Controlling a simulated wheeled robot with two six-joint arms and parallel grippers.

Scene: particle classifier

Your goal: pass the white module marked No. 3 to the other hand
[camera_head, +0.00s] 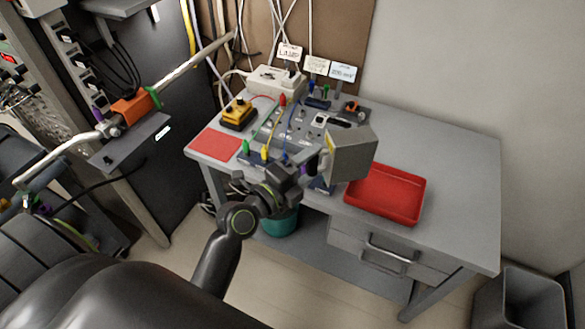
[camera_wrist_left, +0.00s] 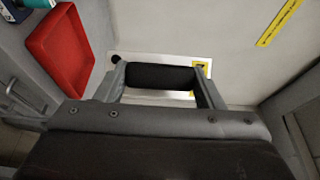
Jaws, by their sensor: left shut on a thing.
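The module (camera_head: 352,155) shows in the head view as a grey-white box, held up in the air above the front of the workbench. My left gripper (camera_head: 316,170) is at its left side. In the left wrist view the gripper's two fingers (camera_wrist_left: 160,82) are shut around a black handle on the module's white face (camera_wrist_left: 145,57). A yellow label and a dark round spot show on that face. The marking No. 3 cannot be read in either view. My right gripper is not in view.
A red tray (camera_head: 385,194) lies on the workbench (camera_head: 455,150), just right of and below the module; it also shows in the left wrist view (camera_wrist_left: 62,45). Instruments with cables (camera_head: 290,125) and a red mat (camera_head: 216,144) are left. The bench's right side is clear.

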